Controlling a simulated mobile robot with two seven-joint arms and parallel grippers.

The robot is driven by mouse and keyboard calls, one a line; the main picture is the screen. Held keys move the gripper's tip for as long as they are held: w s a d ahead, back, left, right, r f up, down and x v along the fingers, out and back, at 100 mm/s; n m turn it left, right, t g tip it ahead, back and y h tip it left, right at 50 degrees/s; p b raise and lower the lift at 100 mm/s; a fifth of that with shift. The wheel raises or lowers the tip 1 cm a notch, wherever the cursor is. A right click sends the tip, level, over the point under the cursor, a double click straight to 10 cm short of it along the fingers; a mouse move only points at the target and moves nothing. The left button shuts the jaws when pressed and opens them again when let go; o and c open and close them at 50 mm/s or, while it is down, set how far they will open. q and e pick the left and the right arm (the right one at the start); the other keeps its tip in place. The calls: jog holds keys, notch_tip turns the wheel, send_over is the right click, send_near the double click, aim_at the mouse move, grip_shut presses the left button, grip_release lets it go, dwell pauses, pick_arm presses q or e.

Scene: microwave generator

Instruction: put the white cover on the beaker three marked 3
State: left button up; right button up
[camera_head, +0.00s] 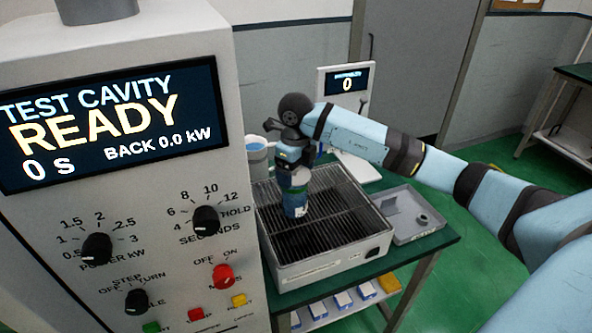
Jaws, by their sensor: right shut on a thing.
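My right gripper (296,181) points down over the dark grille of the metal box. It is shut on a small pale thing, seemingly the white cover, mostly hidden by the fingers. Directly below is a small blue beaker (295,204) on the grille. Its number cannot be read, and I cannot tell whether the pale thing touches its rim. My left gripper is not in view.
The metal box with the grille (318,268) stands on a green table, right of the large control cabinet (150,245). A pitcher with blue liquid (257,158) is behind the box. A grey tray (412,222) lies at right. A display stand (346,85) is behind.

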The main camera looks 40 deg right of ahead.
jog(key=shift+f+b, duration=0.4)
jog(key=shift+f, duration=0.2)
jog(key=o, duration=0.7)
jog(key=shift+o, duration=0.2)
jog(key=shift+r, duration=0.1)
jog(key=shift+r+p, duration=1.85)
jog(key=shift+r, duration=1.65)
